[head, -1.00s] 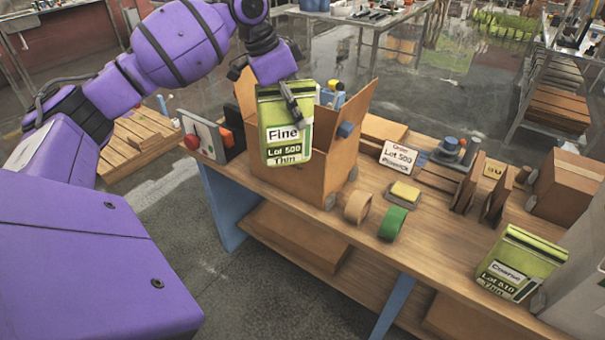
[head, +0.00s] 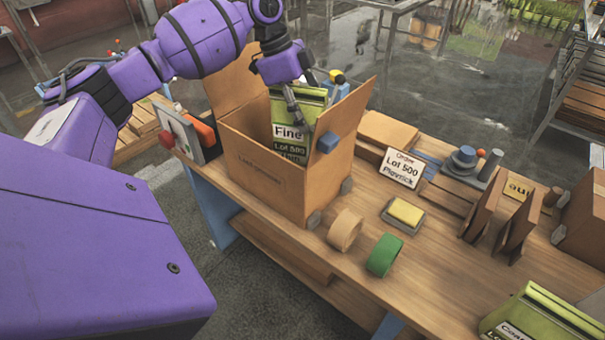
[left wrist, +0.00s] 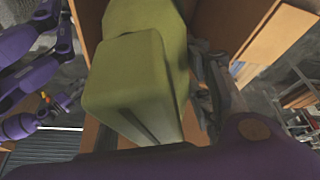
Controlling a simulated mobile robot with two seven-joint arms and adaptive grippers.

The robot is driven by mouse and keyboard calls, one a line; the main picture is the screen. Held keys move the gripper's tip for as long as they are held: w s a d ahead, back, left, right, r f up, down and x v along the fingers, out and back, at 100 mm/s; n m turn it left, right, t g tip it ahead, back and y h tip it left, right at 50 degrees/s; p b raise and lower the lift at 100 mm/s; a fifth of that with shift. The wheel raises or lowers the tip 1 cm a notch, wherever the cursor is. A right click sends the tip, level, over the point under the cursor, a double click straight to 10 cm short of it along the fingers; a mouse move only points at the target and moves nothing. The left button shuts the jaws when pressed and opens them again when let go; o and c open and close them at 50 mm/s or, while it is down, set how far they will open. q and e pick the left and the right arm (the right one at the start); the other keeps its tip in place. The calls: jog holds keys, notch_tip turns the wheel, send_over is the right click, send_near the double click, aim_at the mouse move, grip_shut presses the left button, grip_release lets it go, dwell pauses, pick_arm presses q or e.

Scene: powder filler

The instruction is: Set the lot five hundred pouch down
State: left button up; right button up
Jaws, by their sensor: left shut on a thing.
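The green lot 500 pouch (head: 289,136), labelled "Fine", is upright and partly inside the open cardboard box (head: 258,168); the box's front wall hides its lower part. My left gripper (head: 306,112) is shut on the pouch near its top. In the left wrist view the pouch (left wrist: 130,85) fills the middle, with box walls around it. An order card (head: 402,168) reading "Lot 500" stands on the bench to the right of the box. My right gripper is not clearly in view in the head view.
A tan tape roll (head: 345,230), a green tape roll (head: 384,255) and a yellow sponge-like block (head: 405,213) lie right of the box. Another green pouch (head: 535,318) is at the lower right. A panel with a red button (head: 167,139) stands left of the box.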

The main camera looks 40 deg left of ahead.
aim_at(285, 125)
pick_arm(q)
jog(key=f, duration=0.2)
jog(key=s+f+b, duration=0.1)
jog(key=f, duration=0.1)
jog(key=shift+s+f, duration=0.25)
jog(key=shift+f, duration=0.05)
jog(key=f, duration=0.4)
jog(key=shift+w+f, duration=0.25)
jog(key=shift+w, duration=0.05)
notch_tip(285, 125, down, 4)
jog(key=shift+f, duration=0.6)
pick_arm(e)
jog(key=shift+s+d+f, duration=0.5)
jog(key=shift+s+f, duration=0.3)
jog(key=shift+s, duration=0.1)
pick_arm(q)
jog(key=shift+f, duration=0.15)
jog(key=o, duration=1.4)
pick_arm(e)
jog(key=shift+r, duration=0.1)
pick_arm(q)
jog(key=v, duration=1.2)
jog(key=shift+s, duration=0.15)
pick_arm(e)
jog(key=shift+w, duration=0.1)
